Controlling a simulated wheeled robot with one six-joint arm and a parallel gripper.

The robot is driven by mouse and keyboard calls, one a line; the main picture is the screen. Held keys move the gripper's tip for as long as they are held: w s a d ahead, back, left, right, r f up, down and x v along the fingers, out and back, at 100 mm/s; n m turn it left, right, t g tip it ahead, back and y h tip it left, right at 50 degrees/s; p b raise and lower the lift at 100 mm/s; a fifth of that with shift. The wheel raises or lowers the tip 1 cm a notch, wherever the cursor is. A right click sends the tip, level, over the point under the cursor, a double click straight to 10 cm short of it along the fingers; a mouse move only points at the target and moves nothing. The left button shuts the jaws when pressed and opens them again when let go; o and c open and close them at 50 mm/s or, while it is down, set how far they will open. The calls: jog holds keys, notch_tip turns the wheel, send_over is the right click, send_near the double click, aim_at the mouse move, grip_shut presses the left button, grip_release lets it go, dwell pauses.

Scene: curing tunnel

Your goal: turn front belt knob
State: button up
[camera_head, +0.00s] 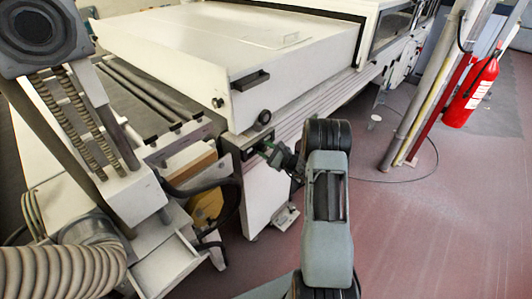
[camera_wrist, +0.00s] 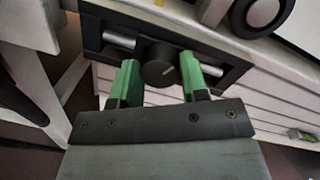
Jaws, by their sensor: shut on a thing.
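The front belt knob (camera_wrist: 159,66) is a round black knob with a short white mark on its face. It sits in a dark recessed panel (camera_wrist: 92,30) on the machine's front corner, with a silver bar showing on each side. My gripper (camera_wrist: 158,62) has green fingers, one on each side of the knob, and is shut on it. In the head view the gripper (camera_head: 270,150) reaches the same dark panel (camera_head: 243,150) below the white hood. The knob itself is too small and covered there to make out.
A larger black round part (camera_head: 264,117) sits just above the panel. The white hood (camera_head: 235,45) carries a black handle (camera_head: 250,80). Rollers (camera_head: 150,90) and a ribbed hose (camera_head: 60,272) lie left. A red fire extinguisher (camera_head: 472,92) hangs right. Open floor (camera_head: 430,220) lies right of my arm.

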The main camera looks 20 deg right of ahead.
jog(key=shift+m+b, duration=0.3)
jog(key=shift+m, duration=0.9)
jog(key=o, duration=0.9)
jog(key=b+v, duration=0.1)
jog(key=v, duration=1.2)
jog(key=shift+s+d+f+b, duration=0.1)
jog(key=shift+s+d+b, duration=0.05)
jog(key=shift+s+b, duration=0.2)
